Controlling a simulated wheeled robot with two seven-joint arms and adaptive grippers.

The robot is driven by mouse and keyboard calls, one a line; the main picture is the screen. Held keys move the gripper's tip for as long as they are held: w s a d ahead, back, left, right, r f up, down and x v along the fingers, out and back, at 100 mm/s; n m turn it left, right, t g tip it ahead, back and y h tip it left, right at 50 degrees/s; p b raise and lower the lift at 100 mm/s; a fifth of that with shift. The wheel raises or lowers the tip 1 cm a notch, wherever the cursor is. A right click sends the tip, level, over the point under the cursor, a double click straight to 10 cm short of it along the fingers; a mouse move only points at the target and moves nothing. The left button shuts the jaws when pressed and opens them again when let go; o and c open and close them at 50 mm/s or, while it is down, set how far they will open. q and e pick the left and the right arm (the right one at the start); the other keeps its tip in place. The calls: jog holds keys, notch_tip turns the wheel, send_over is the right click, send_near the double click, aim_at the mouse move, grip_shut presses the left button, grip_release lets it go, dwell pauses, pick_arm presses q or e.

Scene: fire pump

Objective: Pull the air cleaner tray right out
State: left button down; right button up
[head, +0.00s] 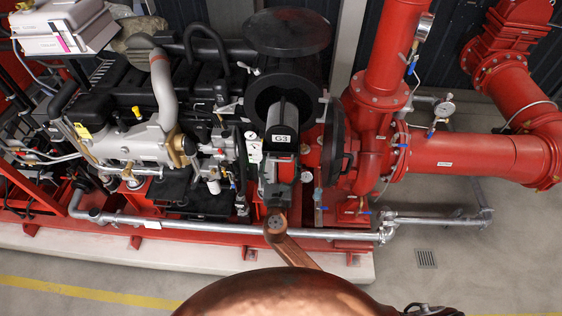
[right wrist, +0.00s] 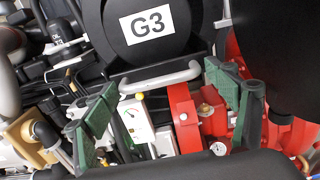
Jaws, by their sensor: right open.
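The air cleaner tray (head: 283,118) is a dark piece with a white G3 label, at the mouth of the round black air cleaner housing (head: 252,92). In the right wrist view its black front (right wrist: 180,35) carries the G3 label, with a pale bar handle (right wrist: 160,77) below. My right gripper (right wrist: 165,100) is open, its green-padded fingers spread to either side of the handle; I cannot tell whether they touch it. In the head view the right gripper (head: 279,180) is just below the tray front, partly hiding it. My left gripper is not in view.
A black round cover (head: 334,140) stands open right of the housing. A black disc (head: 287,32) sits above. Engine pipes (head: 165,90) crowd the left and red pump pipes (head: 465,152) the right. A silver pipe (head: 240,229) runs low in front.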

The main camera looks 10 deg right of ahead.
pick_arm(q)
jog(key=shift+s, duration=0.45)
pick_arm(e)
jog(key=s+a, duration=0.2)
jog(key=s, duration=0.9)
jog(key=shift+s+a, duration=0.15)
jog(key=shift+s, duration=0.25)
